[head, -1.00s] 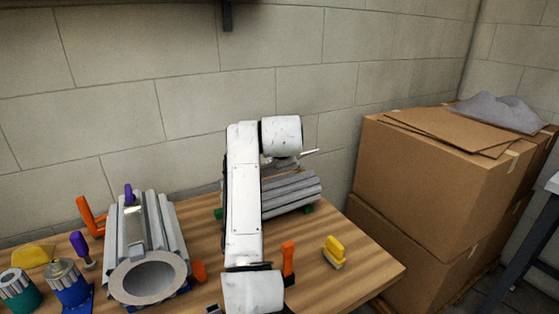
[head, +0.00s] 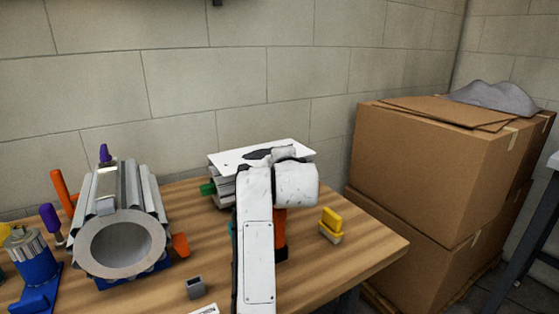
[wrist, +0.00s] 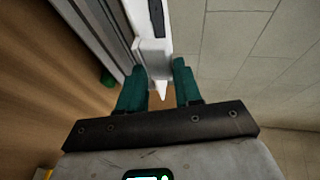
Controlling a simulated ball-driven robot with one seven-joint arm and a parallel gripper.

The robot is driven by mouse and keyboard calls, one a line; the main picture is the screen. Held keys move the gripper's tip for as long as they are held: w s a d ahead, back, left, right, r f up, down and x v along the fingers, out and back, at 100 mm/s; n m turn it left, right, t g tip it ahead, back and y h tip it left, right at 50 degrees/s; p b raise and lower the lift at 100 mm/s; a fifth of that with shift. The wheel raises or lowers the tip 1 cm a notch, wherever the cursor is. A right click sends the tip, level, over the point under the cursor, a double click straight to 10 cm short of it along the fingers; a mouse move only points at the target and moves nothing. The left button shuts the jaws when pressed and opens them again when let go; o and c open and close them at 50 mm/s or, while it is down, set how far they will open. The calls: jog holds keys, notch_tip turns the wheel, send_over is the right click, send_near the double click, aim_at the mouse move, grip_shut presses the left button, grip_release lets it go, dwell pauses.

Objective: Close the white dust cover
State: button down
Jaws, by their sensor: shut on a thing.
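The white dust cover (head: 236,161) shows in the head view as a flat, nearly level plate over the grey ribbed housing (head: 224,191) at the back of the bench. I cannot tell whether it is fully seated on the housing. My arm hides its front right part and most of the housing. In the wrist view, the green fingertips of my gripper (wrist: 160,82) are shut on a white tab (wrist: 154,55) at the cover's edge. The fingers are hidden behind my wrist in the head view.
A second ribbed housing with a round opening (head: 122,246) stands on the left of the wooden bench (head: 345,262). A blue motor (head: 36,265), an orange-handled tool (head: 280,235) and a yellow brush (head: 331,223) are nearby. Cardboard boxes (head: 425,165) stand to the right; the wall is close behind.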

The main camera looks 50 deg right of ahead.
jog(key=c, duration=1)
grip_release()
jog(key=shift+w+f, duration=0.2)
jog(key=shift+f, duration=0.3)
jog(key=shift+o, duration=1)
jog(key=shift+r, duration=0.1)
jog(key=shift+r, duration=0.1)
jog(key=v, duration=1)
jog(key=shift+s+a, duration=0.2)
jog(key=shift+s, duration=0.1)
jog(key=shift+r+p, duration=0.1)
jog(key=shift+p, duration=0.2)
